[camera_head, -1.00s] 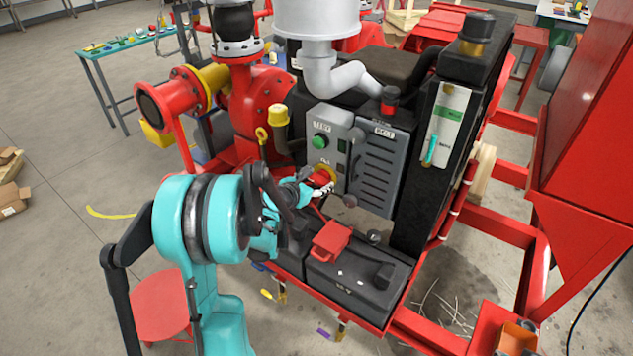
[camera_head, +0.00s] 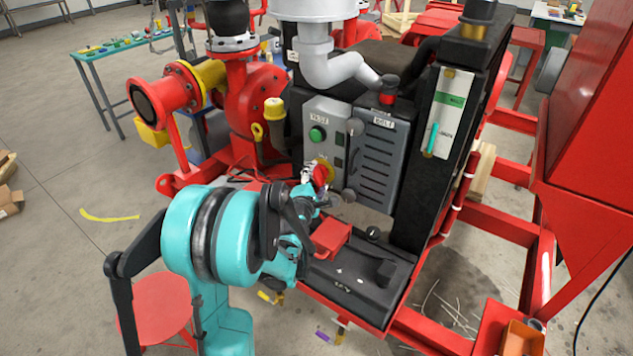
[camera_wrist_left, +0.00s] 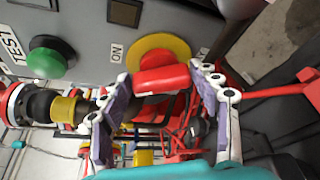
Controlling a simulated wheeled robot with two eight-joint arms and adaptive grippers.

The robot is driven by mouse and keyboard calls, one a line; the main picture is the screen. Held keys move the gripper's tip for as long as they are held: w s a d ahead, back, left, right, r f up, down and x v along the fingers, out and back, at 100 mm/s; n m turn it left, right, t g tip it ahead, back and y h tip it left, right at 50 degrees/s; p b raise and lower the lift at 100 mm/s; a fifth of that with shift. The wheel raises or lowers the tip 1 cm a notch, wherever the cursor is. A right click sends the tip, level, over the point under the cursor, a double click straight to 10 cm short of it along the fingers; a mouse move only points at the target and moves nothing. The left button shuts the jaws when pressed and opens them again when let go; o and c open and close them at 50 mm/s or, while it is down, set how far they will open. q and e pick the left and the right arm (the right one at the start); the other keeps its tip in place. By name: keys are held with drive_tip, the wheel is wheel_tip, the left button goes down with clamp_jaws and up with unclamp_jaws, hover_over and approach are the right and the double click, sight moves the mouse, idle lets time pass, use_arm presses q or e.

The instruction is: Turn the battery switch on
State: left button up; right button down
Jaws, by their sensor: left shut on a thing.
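The battery switch is a red handle on a round yellow plate (camera_head: 328,164) low on the grey control panel. My left gripper (camera_head: 313,176) is at the switch and partly covers it in the head view. In the left wrist view the red handle (camera_wrist_left: 162,80) lies between the two fingers of my left gripper (camera_wrist_left: 163,77), which is shut on it. The yellow disc (camera_wrist_left: 152,45) shows behind the handle, with an "ON" label (camera_wrist_left: 116,52) beside it. My right gripper is not in view.
A green button (camera_head: 317,134) marked TEST sits above the switch; it also shows in the left wrist view (camera_wrist_left: 48,62). A black battery box (camera_head: 355,285) with a red cover (camera_head: 331,238) stands below. Red frame rails and a red pump (camera_head: 255,110) surround the panel.

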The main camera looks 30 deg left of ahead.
use_arm(q)
drive_tip(key=m+t, duration=0.1)
drive_tip(key=m, duration=0.1)
drive_tip(key=m+t+y, duration=0.1)
drive_tip(key=m, duration=0.1)
drive_tip(key=shift+d+f+m+y, duration=0.1)
drive_tip(key=shift+f+m+y, duration=0.2)
drive_tip(key=shift+f+m, duration=0.1)
idle(0.4)
drive_tip(key=o, duration=1.2)
drive_tip(key=shift+c, duration=0.2)
